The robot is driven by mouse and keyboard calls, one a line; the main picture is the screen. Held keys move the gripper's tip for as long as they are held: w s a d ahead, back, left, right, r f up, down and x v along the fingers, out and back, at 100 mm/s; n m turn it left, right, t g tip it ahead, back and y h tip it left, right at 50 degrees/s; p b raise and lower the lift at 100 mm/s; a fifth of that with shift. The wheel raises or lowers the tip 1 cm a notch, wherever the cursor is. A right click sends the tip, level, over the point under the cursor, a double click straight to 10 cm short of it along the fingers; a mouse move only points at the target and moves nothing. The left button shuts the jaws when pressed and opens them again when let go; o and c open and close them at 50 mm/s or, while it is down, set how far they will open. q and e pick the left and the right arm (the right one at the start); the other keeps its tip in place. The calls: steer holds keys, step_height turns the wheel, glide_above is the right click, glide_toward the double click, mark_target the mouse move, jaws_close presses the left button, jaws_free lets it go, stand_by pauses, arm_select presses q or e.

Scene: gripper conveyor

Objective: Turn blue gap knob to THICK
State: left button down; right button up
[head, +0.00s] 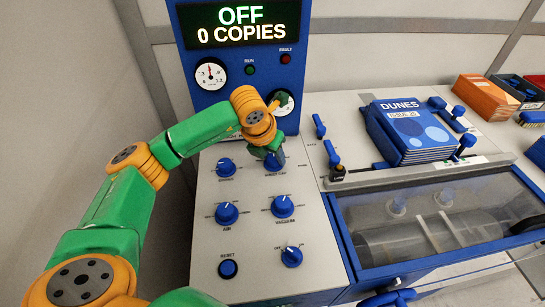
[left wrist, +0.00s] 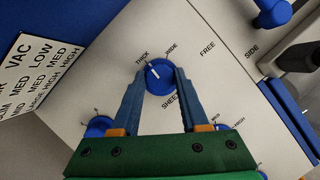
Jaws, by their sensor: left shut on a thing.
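The blue gap knob (head: 274,164) is in the upper right of the knob panel in the head view, partly covered by my left gripper (head: 270,151). In the left wrist view the knob (left wrist: 160,73) sits between the two blue fingertips of my left gripper (left wrist: 158,84), which is shut on its sides. The knob's white pointer line slants to the upper left, toward the printed word THICK (left wrist: 143,60). The word SHEET is partly readable below the knob. My right gripper is not in view.
Neighbouring blue knobs (head: 226,168), (head: 283,206), (head: 227,213) and (head: 291,256) are close on the panel (head: 260,275). A blue reset button (head: 228,268) is at lower left. The display (head: 240,25) reads OFF, 0 COPIES. A DUNES stack (head: 410,130) lies right.

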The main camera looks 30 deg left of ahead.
mark_target(268, 174)
arm_select(q)
steer(key=shift+n, duration=0.4)
steer(key=shift+s+f, duration=0.1)
steer(key=shift+c, duration=2.1)
jaws_free()
steer(key=b+v, duration=0.2)
steer(key=v, duration=0.4)
steer(key=shift+d, duration=0.1)
steer(key=shift+s+r, duration=0.2)
steer(key=shift+r, duration=0.4)
steer(key=shift+f, duration=0.1)
